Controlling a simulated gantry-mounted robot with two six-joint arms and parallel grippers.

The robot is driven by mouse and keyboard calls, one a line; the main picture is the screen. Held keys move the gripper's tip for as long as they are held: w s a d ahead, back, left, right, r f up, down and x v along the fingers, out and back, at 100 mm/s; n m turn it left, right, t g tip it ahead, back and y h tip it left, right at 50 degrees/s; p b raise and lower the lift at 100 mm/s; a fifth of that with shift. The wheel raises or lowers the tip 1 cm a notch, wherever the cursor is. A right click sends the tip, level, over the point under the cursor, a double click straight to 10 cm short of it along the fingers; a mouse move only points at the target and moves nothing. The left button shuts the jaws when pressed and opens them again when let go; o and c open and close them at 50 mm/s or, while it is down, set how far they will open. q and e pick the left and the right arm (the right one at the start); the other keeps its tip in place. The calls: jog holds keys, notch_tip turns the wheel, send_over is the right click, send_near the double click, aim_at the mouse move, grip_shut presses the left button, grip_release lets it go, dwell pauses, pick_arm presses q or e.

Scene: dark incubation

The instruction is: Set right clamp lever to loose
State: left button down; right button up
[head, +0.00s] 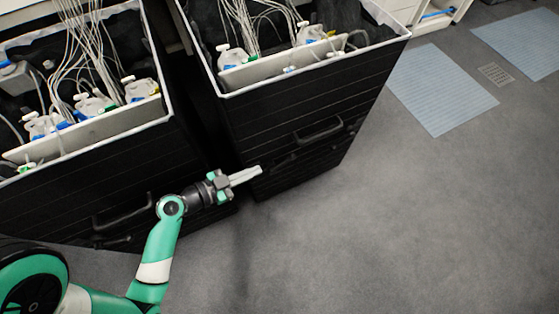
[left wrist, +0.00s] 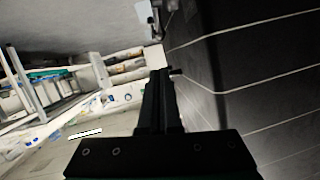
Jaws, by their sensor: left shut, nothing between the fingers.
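The right black box (head: 300,110) has a dark handle (head: 318,132) on its front. Below and left of that handle is a dark bar (head: 283,161) that looks like the right clamp lever; its setting is too dark to tell. My left gripper (head: 258,171) is shut and empty, its pale fingertips close to the left end of this bar. I cannot tell whether they touch. In the left wrist view the shut fingers (left wrist: 160,78) point past a small dark peg (left wrist: 175,71) beside the dark panel. My right gripper is not in view.
The left black box (head: 60,195) stands beside the right one, with its own handle (head: 122,210) and a narrow gap between. Both hold white-lidded bottles (head: 140,88) and tubing. The grey floor (head: 430,210) at right is open, with pale blue mats (head: 440,88) farther back.

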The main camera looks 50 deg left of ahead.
pick_arm(q)
jog(key=b, duration=0.2)
send_near(289, 159)
jog(key=w+r, duration=0.1)
jog(key=w, duration=0.4)
jog(key=f, duration=0.1)
jog(key=f+b, duration=0.1)
jog(key=shift+w+d+f, duration=0.2)
jog(key=shift+w+f, duration=0.1)
jog(key=shift+f, duration=0.05)
jog(key=shift+w, duration=0.15)
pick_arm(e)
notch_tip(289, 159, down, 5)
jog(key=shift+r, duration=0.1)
